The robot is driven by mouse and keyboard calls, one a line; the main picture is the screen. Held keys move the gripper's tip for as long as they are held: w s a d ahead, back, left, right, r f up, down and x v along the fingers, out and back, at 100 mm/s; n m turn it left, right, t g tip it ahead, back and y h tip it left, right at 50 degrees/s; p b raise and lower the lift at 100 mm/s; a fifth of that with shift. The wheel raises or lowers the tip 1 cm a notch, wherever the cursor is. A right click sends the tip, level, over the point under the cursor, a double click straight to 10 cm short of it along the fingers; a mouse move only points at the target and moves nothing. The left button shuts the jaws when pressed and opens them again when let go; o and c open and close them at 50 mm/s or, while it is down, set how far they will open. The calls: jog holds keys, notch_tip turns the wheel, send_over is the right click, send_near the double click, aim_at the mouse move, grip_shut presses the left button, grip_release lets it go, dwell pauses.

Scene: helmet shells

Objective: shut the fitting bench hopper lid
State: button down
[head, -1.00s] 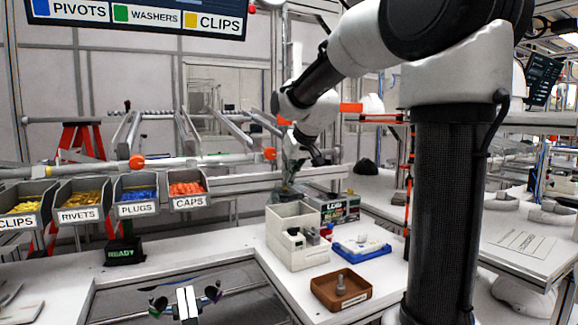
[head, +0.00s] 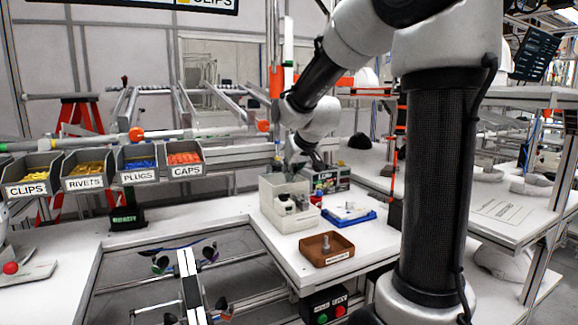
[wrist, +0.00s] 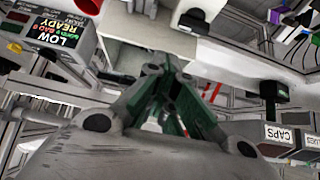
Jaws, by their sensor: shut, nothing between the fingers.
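The cream open-topped box (head: 277,221), which looks like the hopper, stands on the white bench right of centre in the head view. Small grey and dark parts show in it. I cannot make out its lid clearly. My gripper (head: 293,174) points down at the back of the box, close above its rim; whether it touches is unclear. In the wrist view my gripper (wrist: 165,72) has its fingertips together, with nothing between them. A pale box-like surface (wrist: 134,57) lies just beyond the fingertips there.
A dark display unit (head: 342,177) stands behind, reading LOW and READY in the wrist view (wrist: 55,36). Bins of clips, rivets, plugs and caps (head: 186,171) line the left.

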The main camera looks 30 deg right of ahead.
jog(key=shift+w+f, duration=0.15)
jog(key=shift+f, duration=0.3)
jog(key=shift+s+f, duration=0.25)
jog(key=shift+f, duration=0.7)
jog(key=v, duration=1.2)
jog(key=s+f+g, duration=0.2)
jog(key=s+f, duration=0.2)
jog(key=s, duration=0.7)
jog(key=s+a+f+g, duration=0.1)
jog(key=s+f, duration=0.3)
jog(key=s, duration=0.8)
jog(key=shift+a+g, duration=0.25)
jog(key=shift+g, duration=0.35)
jog(key=shift+s, duration=0.1)
